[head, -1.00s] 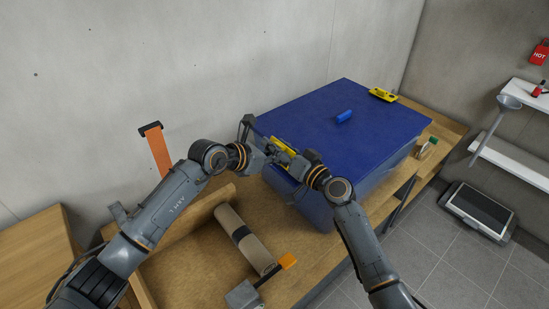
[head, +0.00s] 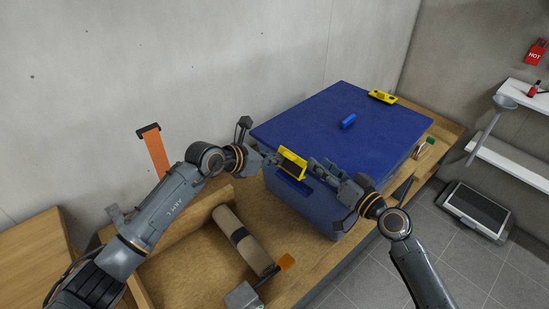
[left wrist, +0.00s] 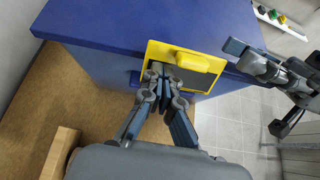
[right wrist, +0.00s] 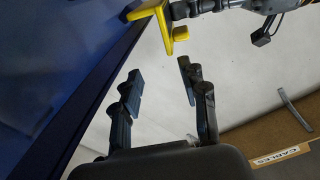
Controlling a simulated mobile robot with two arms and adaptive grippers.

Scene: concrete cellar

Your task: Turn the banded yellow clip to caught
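A yellow clip (head: 292,167) is on the near upper edge of the blue box's front. In the left wrist view the clip (left wrist: 217,63) is a yellow frame around a dark grey panel; in the right wrist view it (right wrist: 163,22) juts out from the edge. I cannot make out a band on it. My left gripper (left wrist: 166,72) has its fingertips together against the clip's left part; a grip on it is not clear. My right gripper (right wrist: 161,75) is open and empty, right of the clip. A second yellow clip (head: 382,97) is at the lid's far edge.
The blue box (head: 330,125) stands on a wooden bench, with a blue piece (head: 348,121) on its lid. A rolled cylinder (head: 243,238) lies in a wooden tray at the left.

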